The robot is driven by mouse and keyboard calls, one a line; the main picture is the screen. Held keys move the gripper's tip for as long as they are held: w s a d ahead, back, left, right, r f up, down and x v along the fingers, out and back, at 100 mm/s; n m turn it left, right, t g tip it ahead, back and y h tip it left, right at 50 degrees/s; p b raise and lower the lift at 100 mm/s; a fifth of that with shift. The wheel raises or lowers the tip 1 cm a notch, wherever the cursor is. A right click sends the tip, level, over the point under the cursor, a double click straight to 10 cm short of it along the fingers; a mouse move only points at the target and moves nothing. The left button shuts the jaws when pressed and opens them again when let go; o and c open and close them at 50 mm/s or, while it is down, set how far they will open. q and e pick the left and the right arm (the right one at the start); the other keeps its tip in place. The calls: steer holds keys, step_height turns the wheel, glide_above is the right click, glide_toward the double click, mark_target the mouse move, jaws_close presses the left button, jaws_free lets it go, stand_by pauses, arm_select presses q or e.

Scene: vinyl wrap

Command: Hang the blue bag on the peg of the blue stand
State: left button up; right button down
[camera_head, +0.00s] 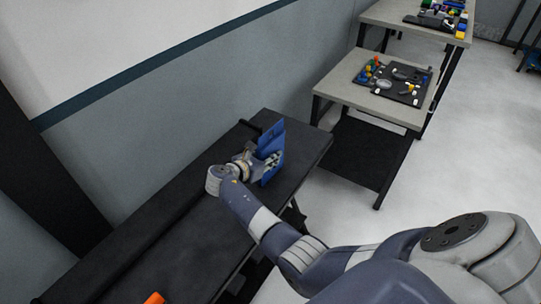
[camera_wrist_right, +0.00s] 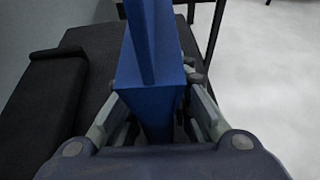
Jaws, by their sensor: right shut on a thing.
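My right gripper (camera_head: 268,160) is over the far end of the dark table, shut on a blue thing with flat panels, which I take to be the blue bag (camera_head: 271,139). In the right wrist view, the blue bag (camera_wrist_right: 152,100) fills the space between the fingers of my right gripper (camera_wrist_right: 158,122). A thin blue panel rises from it toward the top of that view. I cannot make out a separate blue stand or its peg; whether some of the blue belongs to the stand is unclear. My left gripper is not in view.
The dark table (camera_head: 190,247) runs along the grey wall. An orange thing (camera_head: 154,298) shows at the bottom edge. A low black bar (camera_wrist_right: 50,100) lies at the left in the wrist view. A light-topped table (camera_head: 350,88) with small parts stands beyond. The pale floor at right is clear.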

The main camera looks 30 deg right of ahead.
steer(key=shift+f, duration=0.1)
steer(key=shift+f, duration=0.15)
steer(key=c, duration=1.4)
jaws_free()
steer(key=shift+s, duration=0.1)
steer(key=shift+c, duration=0.2)
steer(key=shift+f+b, duration=0.2)
steer(key=shift+b, duration=0.4)
steer(key=b+v, duration=0.1)
steer(key=v, duration=1)
steer(key=shift+a, duration=0.1)
